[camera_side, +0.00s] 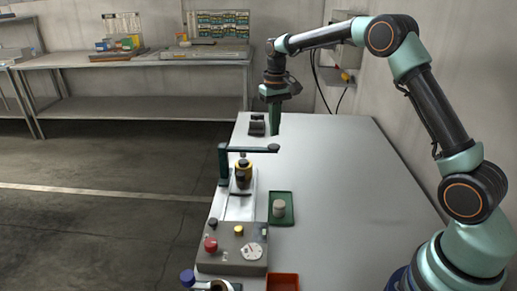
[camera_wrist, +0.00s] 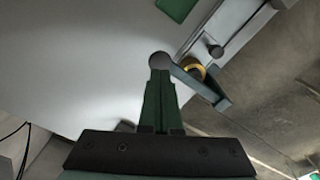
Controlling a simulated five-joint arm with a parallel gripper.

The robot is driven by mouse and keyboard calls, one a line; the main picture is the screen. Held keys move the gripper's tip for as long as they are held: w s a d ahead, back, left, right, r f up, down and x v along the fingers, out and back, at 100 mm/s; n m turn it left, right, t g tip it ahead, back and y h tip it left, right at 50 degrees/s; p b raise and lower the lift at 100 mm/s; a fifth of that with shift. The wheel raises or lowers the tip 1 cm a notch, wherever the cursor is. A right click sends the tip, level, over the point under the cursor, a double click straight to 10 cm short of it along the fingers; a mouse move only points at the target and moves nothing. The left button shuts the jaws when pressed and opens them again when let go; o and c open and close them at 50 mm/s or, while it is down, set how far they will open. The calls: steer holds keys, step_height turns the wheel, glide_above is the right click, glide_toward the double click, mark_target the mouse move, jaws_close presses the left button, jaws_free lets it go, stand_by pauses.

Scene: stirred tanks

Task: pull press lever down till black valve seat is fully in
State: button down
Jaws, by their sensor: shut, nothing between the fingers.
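The press stands on the left part of the table, with a dark green post (camera_side: 223,166). Its press lever (camera_side: 250,149) runs about level to the right and ends in a round dark knob (camera_side: 273,148). In the wrist view the lever (camera_wrist: 205,85) and knob (camera_wrist: 160,61) lie just beyond my fingertips. My gripper (camera_side: 274,130) is shut and empty, pointing down just above the knob; its fingers show in the wrist view (camera_wrist: 160,78). A brass-and-black valve body (camera_side: 244,170) stands under the lever. I cannot clearly make out the black valve seat.
A green tray (camera_side: 291,217) holds a pale round piece (camera_side: 279,208). A grey control box (camera_side: 231,262) with a red button and an orange tray (camera_side: 282,283) are at the front. A dark block (camera_side: 257,125) stands behind the press. The table's right side is clear.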

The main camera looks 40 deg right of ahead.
step_height(320, 180, up, 5)
steer(key=shift+f, duration=0.1)
stand_by(0.4)
steer(key=s+a+r+n+t, duration=0.25)
steer(key=s+a+r, duration=0.25)
steer(key=s+r, duration=0.5)
steer(key=s+a+f+t, duration=0.1)
steer(key=s+f, duration=0.2)
steer(key=s, duration=0.3)
steer(key=s+a+f+t, duration=0.2)
steer(key=s+f, duration=0.1)
steer(key=s, duration=0.4)
